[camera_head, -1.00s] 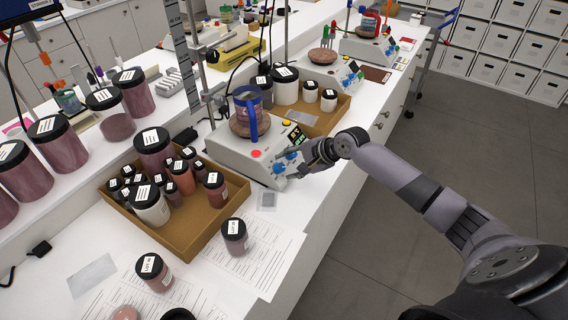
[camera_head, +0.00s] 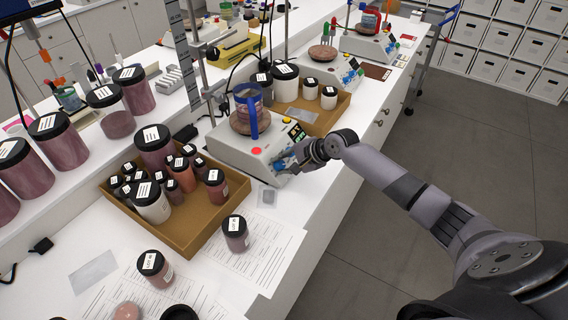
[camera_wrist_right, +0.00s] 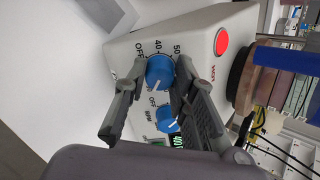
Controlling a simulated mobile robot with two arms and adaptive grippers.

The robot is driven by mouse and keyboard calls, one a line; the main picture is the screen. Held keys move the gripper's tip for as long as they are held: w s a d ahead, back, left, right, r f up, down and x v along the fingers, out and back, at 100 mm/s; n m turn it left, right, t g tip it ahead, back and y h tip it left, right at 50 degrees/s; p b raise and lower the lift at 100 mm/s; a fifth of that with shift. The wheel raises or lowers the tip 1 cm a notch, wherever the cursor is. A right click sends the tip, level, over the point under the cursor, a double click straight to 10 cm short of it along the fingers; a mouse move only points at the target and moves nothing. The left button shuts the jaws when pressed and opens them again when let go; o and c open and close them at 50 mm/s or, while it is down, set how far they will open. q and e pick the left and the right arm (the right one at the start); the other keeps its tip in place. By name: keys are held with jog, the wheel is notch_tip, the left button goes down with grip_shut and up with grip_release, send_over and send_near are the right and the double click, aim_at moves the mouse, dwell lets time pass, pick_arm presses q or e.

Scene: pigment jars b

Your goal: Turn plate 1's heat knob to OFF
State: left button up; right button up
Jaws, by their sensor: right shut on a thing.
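The near hotplate (camera_head: 235,150) is a white box with blue knobs on its front; I cannot read a plate number on it. In the right wrist view, the heat knob (camera_wrist_right: 159,70) is blue, with OFF, 40 and 50 printed around it. Its white mark points to the lower left, not clearly at any label. My right gripper (camera_head: 283,164) is at the hotplate's front. In the wrist view, its fingers (camera_wrist_right: 158,84) are shut on the heat knob, one on each side. The blue RPM knob (camera_wrist_right: 167,119) sits just below, close to the right finger. My left gripper is not in view.
A blue-handled vessel (camera_head: 248,112) stands on the hotplate. A cardboard tray of jars (camera_head: 205,225) stands to the left, and another tray (camera_head: 322,121) with white jars is behind. Free floor lies to the right.

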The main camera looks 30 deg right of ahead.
grip_shut()
